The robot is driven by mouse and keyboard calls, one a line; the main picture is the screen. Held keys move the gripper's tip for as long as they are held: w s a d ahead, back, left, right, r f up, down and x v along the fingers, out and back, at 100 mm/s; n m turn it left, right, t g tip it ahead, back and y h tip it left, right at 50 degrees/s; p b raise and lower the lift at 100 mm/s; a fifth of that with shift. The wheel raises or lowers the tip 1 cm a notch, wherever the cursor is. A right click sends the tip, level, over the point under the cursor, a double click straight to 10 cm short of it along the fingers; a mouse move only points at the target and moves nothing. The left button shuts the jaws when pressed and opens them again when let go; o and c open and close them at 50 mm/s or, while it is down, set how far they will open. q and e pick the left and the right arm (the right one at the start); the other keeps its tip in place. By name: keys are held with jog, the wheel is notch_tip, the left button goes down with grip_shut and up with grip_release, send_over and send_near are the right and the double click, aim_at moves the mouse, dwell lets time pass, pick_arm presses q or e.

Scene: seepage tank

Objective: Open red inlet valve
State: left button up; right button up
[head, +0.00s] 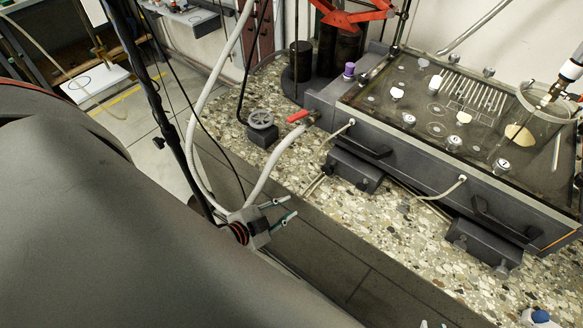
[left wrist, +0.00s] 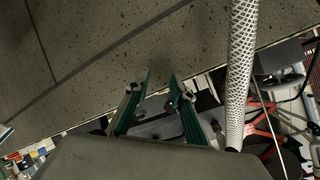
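The red inlet valve handle (head: 298,116) sits on a fitting at the left end of the dark seepage tank (head: 330,112), where a pale hose (head: 270,168) joins. My left gripper (head: 291,207) is below and slightly left of the handle, near the hose, above the dark edge of the bench. Its two green fingers are apart with nothing between them. The open fingers also show in the left wrist view (left wrist: 160,78), with a braided hose (left wrist: 240,60) to their right. I cannot make out the valve handle in the wrist view.
A grey handwheel (head: 261,121) on a block stands left of the valve. Dark supports (head: 354,168) stand under the tank on the pebbled bench top (head: 370,225). A red frame (head: 350,15) is behind. The pebbled surface between gripper and valve is mostly clear, apart from the hose.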

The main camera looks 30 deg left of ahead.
pick_arm(q)
jog(key=s+d+f+n+g, duration=0.1)
jog(key=s+d+f+n, duration=0.2)
jog(key=d, duration=0.1)
jog(key=shift+f+g, duration=0.25)
jog(key=shift+g, duration=0.05)
